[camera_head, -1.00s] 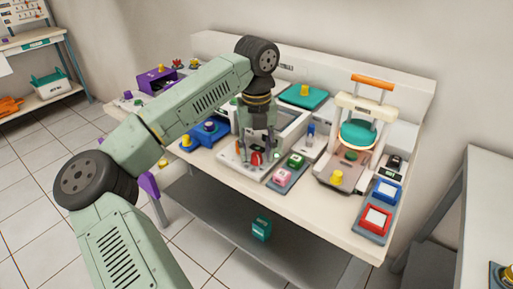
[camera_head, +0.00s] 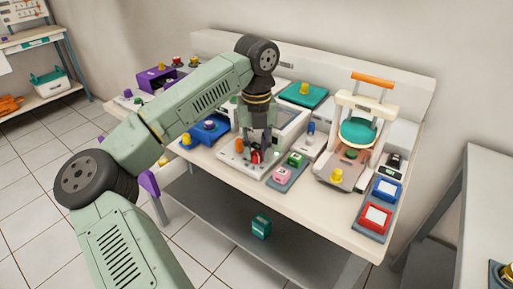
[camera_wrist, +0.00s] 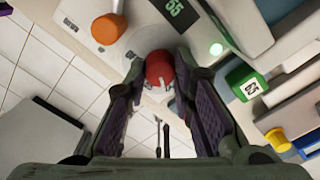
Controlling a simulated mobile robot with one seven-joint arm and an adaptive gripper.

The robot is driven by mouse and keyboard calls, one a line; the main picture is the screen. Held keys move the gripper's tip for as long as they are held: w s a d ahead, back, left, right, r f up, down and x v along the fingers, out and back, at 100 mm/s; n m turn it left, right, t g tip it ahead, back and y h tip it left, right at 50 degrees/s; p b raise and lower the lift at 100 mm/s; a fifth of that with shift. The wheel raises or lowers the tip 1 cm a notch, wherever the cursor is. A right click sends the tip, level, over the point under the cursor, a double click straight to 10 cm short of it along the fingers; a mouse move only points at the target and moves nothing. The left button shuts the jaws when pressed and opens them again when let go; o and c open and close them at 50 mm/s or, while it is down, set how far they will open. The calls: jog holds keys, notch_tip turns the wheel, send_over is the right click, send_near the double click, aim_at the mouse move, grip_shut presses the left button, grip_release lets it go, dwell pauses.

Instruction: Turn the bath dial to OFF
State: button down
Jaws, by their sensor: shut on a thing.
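The bath dial is a red round knob (camera_wrist: 159,72) on the front of a white bath unit (camera_head: 233,160), with a pale pointer mark on it. In the wrist view it sits between the fingertips of my gripper (camera_wrist: 158,84). In the head view my gripper (camera_head: 258,150) points down at the unit, and the red knob (camera_head: 256,157) shows just at its fingertips. The gripper is shut on the red knob. The dial's position labels cannot be read.
An orange knob (camera_wrist: 108,28) and a display reading 55 (camera_wrist: 175,8) are beside the dial.

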jog(key=shift+m, duration=0.3)
jog(key=shift+m+b, duration=0.65)
jog(key=shift+m, duration=0.15)
jog(key=m+b, duration=0.1)
jog(key=m, duration=0.2)
jog(key=shift+m, duration=0.3)
jog(key=m, duration=1.2)
jog(key=shift+m, duration=0.4)
jog(key=m, duration=0.5)
jog(key=shift+m, duration=0.3)
jog(key=c, duration=1.4)
grip_release()
jog(key=shift+o, duration=0.2)
